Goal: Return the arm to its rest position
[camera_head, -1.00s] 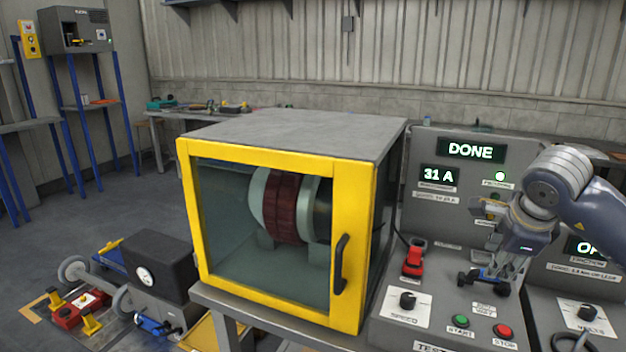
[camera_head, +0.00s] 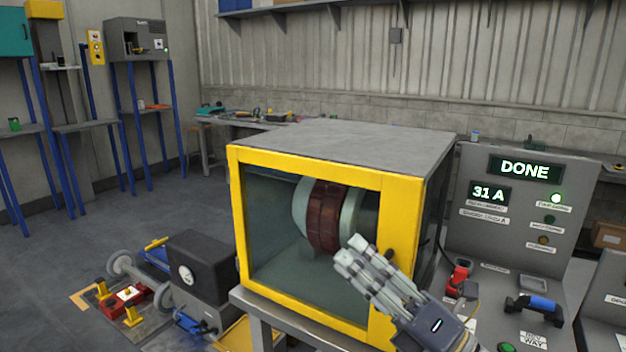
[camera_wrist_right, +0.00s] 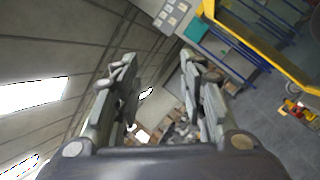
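My right gripper (camera_head: 352,258) is in front of the yellow-framed cabinet door (camera_head: 310,164), low on its right side, with the arm coming in from the bottom right. It overlaps the door handle, which is mostly hidden; I cannot tell whether they touch. In the right wrist view the two fingers of the right gripper (camera_wrist_right: 160,75) stand apart with nothing between them. My left gripper is not in view.
The cabinet (camera_head: 350,137) is closed, with a dark red rotor (camera_head: 325,215) behind its glass. The control panel (camera_head: 465,230) on the right reads DONE and 31 A, with a green lamp lit. A blue-handled lever (camera_head: 533,303) sits on its deck.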

